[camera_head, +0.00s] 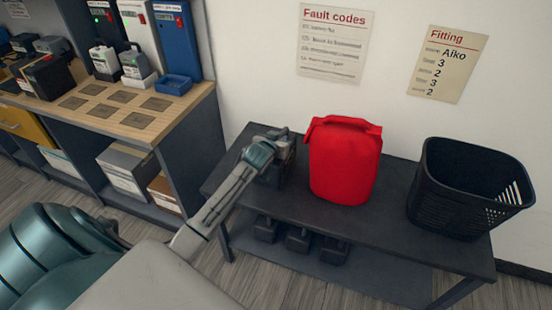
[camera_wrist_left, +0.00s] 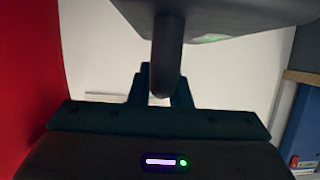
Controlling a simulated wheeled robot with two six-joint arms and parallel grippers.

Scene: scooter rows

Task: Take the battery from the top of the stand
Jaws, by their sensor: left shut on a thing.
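The stand (camera_head: 400,210) is a dark table with a lower shelf. In the left wrist view the gripper (camera_wrist_left: 161,88) is shut around a dark bar-like handle (camera_wrist_left: 168,50), with the dark battery body (camera_wrist_left: 225,18) beyond. I cannot tell whether the battery's base touches the top. My right gripper is not in view.
A black basket (camera_head: 470,185) is at the stand's right end. Three black batteries (camera_head: 298,238) sit on the lower shelf. A wooden-topped workbench (camera_head: 130,118) with chargers and marked squares is at left.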

